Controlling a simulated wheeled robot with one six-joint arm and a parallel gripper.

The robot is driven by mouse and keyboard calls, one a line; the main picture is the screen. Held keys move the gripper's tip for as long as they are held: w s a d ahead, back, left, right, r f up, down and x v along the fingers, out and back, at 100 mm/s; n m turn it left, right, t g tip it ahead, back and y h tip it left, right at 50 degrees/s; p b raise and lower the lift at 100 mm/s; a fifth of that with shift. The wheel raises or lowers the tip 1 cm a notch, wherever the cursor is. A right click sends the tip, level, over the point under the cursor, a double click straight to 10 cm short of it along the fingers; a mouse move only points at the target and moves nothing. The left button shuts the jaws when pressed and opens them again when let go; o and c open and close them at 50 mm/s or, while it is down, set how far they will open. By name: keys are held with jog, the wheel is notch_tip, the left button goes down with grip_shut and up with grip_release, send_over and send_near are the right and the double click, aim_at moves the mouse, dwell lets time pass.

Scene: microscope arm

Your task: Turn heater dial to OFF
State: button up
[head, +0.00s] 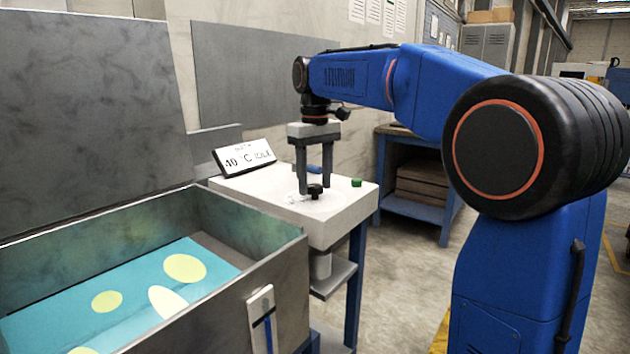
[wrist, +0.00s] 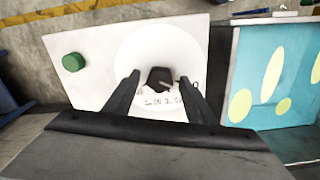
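The heater dial (head: 315,191) is a small black knob on a round white plate on top of the white heater box (head: 345,205). In the wrist view the dial (wrist: 160,78) shows between my fingertips, with printed marks on the plate below it, too small to read surely. My gripper (head: 315,190) points down over the dial. In the wrist view my gripper (wrist: 160,85) has its fingers apart, one on each side of the dial. I cannot tell whether they touch it. A display (head: 245,157) behind the box reads about 40 °C.
A green button (head: 356,182) sits on the box, right of the dial; it also shows in the wrist view (wrist: 73,62). A large open grey bin (head: 220,215) with a teal, yellow-spotted bottom stands at left. Its raised lid (head: 90,110) is behind it. A blue shelf (head: 415,205) stands behind.

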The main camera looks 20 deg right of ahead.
aim_at(315, 186)
notch_tip(315, 186, up, 17)
jog(key=shift+r, duration=0.2)
dwell(0.7)
